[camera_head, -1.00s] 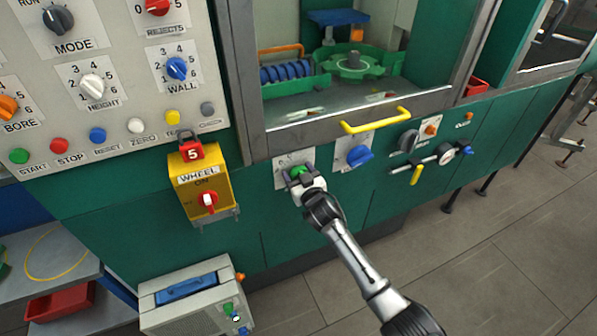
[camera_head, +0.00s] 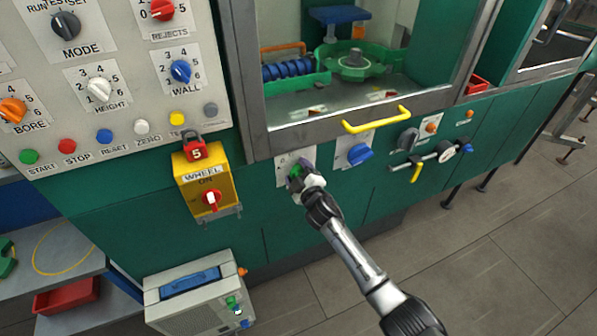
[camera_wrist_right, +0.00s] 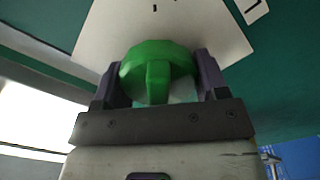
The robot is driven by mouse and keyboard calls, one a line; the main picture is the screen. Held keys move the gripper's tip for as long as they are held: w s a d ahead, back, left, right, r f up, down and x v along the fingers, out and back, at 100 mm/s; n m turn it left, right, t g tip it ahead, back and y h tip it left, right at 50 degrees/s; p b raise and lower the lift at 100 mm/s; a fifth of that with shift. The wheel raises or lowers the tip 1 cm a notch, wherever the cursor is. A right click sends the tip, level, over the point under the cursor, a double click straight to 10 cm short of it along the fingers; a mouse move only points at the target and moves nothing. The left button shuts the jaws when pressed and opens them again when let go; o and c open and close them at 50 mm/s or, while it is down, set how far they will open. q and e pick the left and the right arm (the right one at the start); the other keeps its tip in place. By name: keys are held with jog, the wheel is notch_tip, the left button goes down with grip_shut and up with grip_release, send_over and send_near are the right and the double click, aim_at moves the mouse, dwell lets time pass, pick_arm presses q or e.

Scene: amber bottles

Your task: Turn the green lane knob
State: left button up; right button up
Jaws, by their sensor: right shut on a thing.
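The green lane knob (camera_wrist_right: 157,72) sits on a white plate (camera_wrist_right: 160,25) in the right wrist view, with its raised grip bar toward the camera. My right gripper (camera_wrist_right: 160,85) is shut on it, one dark finger on each side. In the head view the right gripper (camera_head: 301,177) is at the panel below the glass window, and the knob (camera_head: 296,171) shows only partly behind the fingers. The plate's markings are mostly hidden. My left gripper is not in view.
A blue knob (camera_head: 360,153) is on the plate to the right. A yellow handle (camera_head: 376,120) sticks out above. A yellow box with a red switch (camera_head: 210,200) is to the left. A grey cabinet (camera_head: 200,297) stands below left.

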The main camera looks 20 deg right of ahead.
jog(key=shift+n, duration=0.4)
jog(key=o, duration=0.9)
jog(key=shift+s+p, duration=0.35)
jog(key=shift+s, duration=0.2)
jog(key=shift+s+d+p, duration=0.15)
jog(key=shift+s+p, duration=0.35)
jog(key=shift+s, duration=1.6)
jog(key=shift+s+d+p, duration=0.2)
jog(key=shift+s+p, duration=0.3)
jog(key=shift+s, duration=1.65)
jog(key=shift+s+d+p, duration=0.15)
jog(key=shift+s+p, duration=0.35)
jog(key=shift+s, duration=1.6)
